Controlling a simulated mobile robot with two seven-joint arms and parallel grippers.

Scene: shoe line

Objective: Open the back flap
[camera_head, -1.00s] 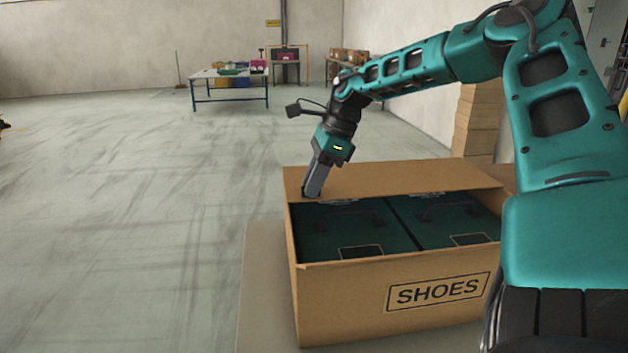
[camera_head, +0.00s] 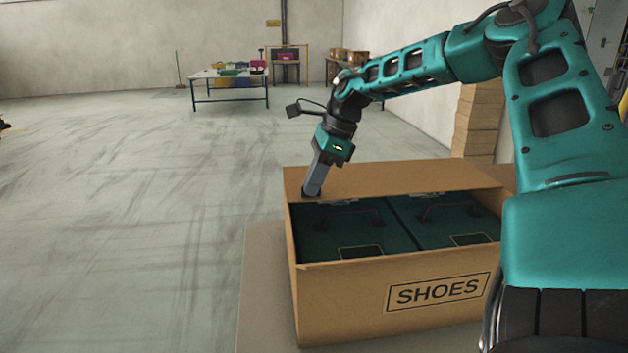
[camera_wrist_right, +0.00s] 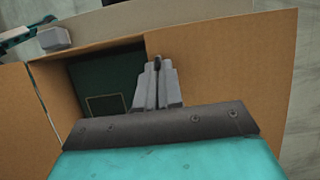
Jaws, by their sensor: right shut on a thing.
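An open brown cardboard box marked SHOES (camera_head: 390,300) stands in front of me. Its back flap (camera_head: 400,178) rises along the far side of the opening; the brown panel (camera_wrist_right: 232,65) at the right of the right wrist view looks like this flap. My right gripper (camera_head: 311,193) is at the left end of the back flap's near edge, shut on it. In the right wrist view the gripper's fingertips (camera_wrist_right: 157,64) are close together at the panel's edge, and the bit of edge between them is hidden.
Two dark green cases with handles (camera_head: 340,228) (camera_head: 450,215) lie side by side in the box. The box stands on a beige surface (camera_head: 262,290). Stacked cartons (camera_head: 478,125) stand behind on the right. A table with coloured items (camera_head: 230,76) is far back.

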